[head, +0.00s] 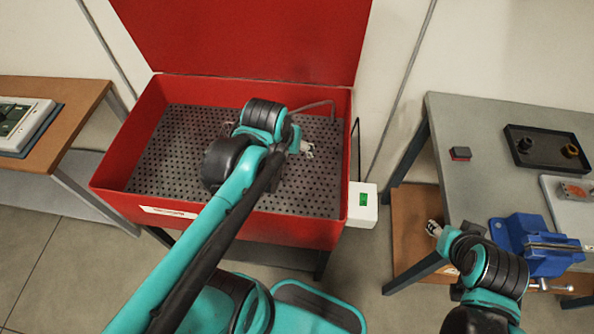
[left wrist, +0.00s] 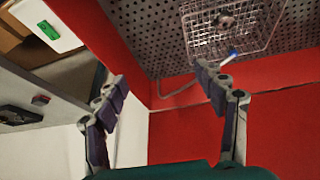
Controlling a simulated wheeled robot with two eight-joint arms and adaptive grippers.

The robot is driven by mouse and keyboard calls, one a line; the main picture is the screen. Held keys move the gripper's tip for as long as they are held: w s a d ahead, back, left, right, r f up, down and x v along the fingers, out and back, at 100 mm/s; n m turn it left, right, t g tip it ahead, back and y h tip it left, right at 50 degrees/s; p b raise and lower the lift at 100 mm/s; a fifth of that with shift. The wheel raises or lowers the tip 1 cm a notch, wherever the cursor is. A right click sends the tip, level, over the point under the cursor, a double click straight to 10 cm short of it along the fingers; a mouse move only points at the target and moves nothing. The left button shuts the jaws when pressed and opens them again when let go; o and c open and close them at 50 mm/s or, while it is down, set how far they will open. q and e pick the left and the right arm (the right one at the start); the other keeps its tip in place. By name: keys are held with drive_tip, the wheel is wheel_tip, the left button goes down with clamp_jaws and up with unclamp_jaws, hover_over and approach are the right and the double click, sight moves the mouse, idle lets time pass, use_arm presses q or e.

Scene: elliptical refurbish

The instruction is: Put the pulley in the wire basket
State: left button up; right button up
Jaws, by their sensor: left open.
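The wire basket (left wrist: 190,32) shows at the top of the left wrist view, over the perforated floor of the red tub. A small round greyish part with a dark middle (left wrist: 224,19) appears inside it; it may be the pulley, but it is too small to be sure. My left gripper (left wrist: 161,82) is open and empty, with its fingers apart below the basket in the picture. In the head view my left gripper (head: 306,149) is over the tub, and my arm hides the basket. My right gripper (head: 433,228) is by the bench's left edge, its jaws unclear.
The red tub (head: 322,229) has its lid raised. A blue-tipped hose (left wrist: 233,53) is near the basket. A grey bench (head: 465,190) at right holds a black tray (head: 545,170) with round parts, a red-topped block (head: 460,153) and a blue vise (head: 535,255).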

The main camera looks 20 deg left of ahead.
use_arm(q)
drive_tip(key=s+d+m+t, duration=0.1)
drive_tip(key=s+d+m, duration=0.1)
drive_tip(key=s+d, duration=0.2)
drive_tip(key=shift+s+d+f+m+t+h, duration=0.2)
drive_tip(key=shift+s+f+m+t+h, duration=0.15)
drive_tip(key=shift+s, duration=0.2)
drive_tip(key=shift+f, duration=0.15)
drive_tip(key=shift+f+b, duration=0.25)
drive_tip(key=shift+b, duration=0.05)
